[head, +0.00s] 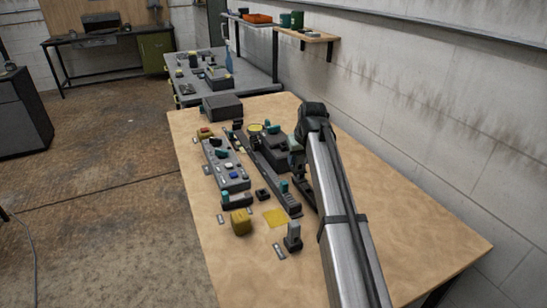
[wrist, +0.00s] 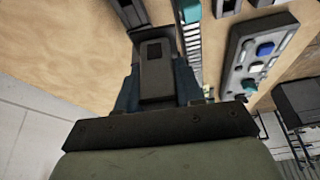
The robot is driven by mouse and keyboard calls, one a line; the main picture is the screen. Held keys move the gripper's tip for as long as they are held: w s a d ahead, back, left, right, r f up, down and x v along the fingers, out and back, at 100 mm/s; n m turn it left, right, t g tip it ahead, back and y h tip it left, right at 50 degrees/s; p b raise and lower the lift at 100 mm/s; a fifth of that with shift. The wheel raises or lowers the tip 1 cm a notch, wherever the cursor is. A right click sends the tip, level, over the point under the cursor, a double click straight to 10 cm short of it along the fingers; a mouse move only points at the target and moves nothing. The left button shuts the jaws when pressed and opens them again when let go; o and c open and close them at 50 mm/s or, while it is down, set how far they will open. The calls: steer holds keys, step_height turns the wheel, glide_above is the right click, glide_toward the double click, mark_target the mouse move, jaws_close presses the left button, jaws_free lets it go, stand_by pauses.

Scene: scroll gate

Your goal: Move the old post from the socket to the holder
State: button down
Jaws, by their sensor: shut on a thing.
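My gripper (wrist: 156,88) is shut on a dark grey upright piece (wrist: 155,62) between its blue-grey fingers in the wrist view; this looks like the old post. A dark base (wrist: 130,12) shows just beyond the piece; I cannot tell whether they touch. In the head view my gripper (head: 298,152) is low over the right part of the bench, beside a black box (head: 270,150), and my arm hides much of what lies there. A light grey post (head: 293,230) stands upright in a black base (head: 292,244) near the front. I cannot tell which base is the socket or the holder.
A grey panel (head: 232,178) with coloured buttons and a long dark rail (head: 268,172) lie left of my gripper. The bench's front right is clear. A wall runs along the right.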

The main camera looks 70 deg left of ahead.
steer(key=shift+n+g, duration=0.3)
steer(key=shift+n, duration=0.5)
steer(key=w+d, duration=0.1)
steer(key=w+d+f, duration=0.1)
steer(key=w, duration=0.1)
steer(key=shift+w+d+f, duration=0.1)
steer(key=shift+w+f, duration=0.1)
steer(key=shift+f, duration=0.1)
steer(key=shift+f, duration=1.95)
steer(key=shift+f, duration=1.45)
stand_by(0.4)
steer(key=c, duration=0.6)
jaws_free()
steer(key=shift+c, duration=0.2)
steer(key=shift+o, duration=0.5)
